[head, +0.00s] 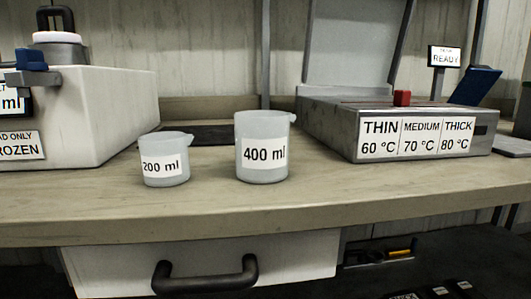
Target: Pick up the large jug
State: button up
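The large jug (263,133) is a translucent white beaker labelled "400 ml", upright near the middle of the wooden bench (400,181). Its small spout points right. A smaller jug (165,174), labelled "200 ml", stands upright to its left, with a gap between them. Both appear to hold some pale content, but I cannot tell how much. My gripper is not in view.
A white box (110,107) with a blue latch stands at left. A grey metal heater (345,123) with temperature labels and an open lid is at right. A dark flat plate (212,134) lies behind the jugs. A drawer with a black handle (205,282) sits below the bench edge.

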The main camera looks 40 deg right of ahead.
aim_at(261, 138)
jog(key=i+j, duration=0.1)
jog(key=j, duration=0.7)
jog(key=i+j, duration=0.15)
jog(key=j, duration=0.65)
jog(key=i+u, duration=0.05)
